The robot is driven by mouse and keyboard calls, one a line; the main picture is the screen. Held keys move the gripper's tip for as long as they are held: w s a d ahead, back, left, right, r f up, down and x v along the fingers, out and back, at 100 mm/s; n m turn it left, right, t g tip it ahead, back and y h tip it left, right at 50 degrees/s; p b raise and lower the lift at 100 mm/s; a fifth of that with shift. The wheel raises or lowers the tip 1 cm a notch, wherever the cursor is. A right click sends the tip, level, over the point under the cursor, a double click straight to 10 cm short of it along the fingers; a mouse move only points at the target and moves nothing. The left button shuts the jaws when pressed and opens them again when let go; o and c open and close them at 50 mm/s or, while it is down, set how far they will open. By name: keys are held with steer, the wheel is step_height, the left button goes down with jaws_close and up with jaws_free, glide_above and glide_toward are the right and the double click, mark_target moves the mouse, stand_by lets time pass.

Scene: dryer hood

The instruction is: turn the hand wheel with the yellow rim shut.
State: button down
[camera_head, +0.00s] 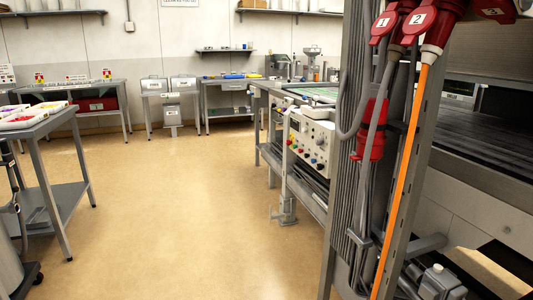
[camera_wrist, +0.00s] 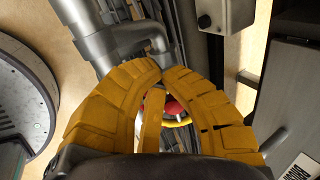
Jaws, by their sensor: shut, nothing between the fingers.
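My gripper (camera_wrist: 161,70) fills the middle of the wrist view, its two thick orange-yellow fingers curving together until their tips meet. It is shut and empty. Through the gap between the fingers I see part of the hand wheel: a short arc of bright yellow rim (camera_wrist: 181,123) with red beside it. The wheel is beyond the fingers, and most of it is hidden by them. I cannot tell how far off it is or whether a finger touches it. Neither the wheel nor my gripper shows in the head view.
Grey pipework (camera_wrist: 105,45) runs beyond the fingertips, with a grey box (camera_wrist: 226,14) at upper right. In the head view, a metal post with cables and red plugs (camera_head: 439,30) stands close on the right. A grey table (camera_head: 60,135) stands left; open tan floor (camera_head: 170,200) lies between.

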steer(key=shift+s+d, duration=0.25)
steer(key=shift+s, duration=0.05)
steer(key=shift+w+a+b, duration=0.15)
steer(key=shift+w+b, duration=0.15)
steer(key=shift+b, duration=0.2)
steer(key=shift+p+v, duration=1.25)
steer(key=shift+v, duration=1.7)
steer(key=shift+w, duration=0.1)
